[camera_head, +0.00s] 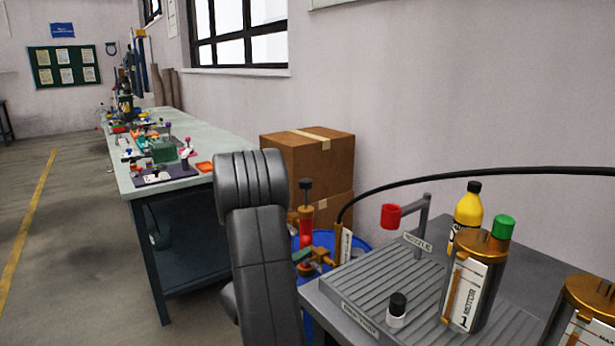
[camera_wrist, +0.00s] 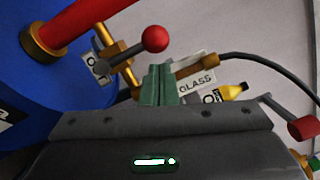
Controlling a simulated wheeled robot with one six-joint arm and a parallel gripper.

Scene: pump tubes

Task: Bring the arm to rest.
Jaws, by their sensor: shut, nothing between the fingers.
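My gripper (camera_wrist: 160,84) shows in the wrist view with its two green fingers together and nothing between them. A lever with a red ball knob (camera_wrist: 154,39) is just behind and above the fingertips; I cannot tell whether they touch. In the head view the drum (camera_head: 350,241) is partly hidden behind my arm and the grey bench.
Cardboard boxes (camera_head: 307,160) stand by the wall. Floor at left is clear.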

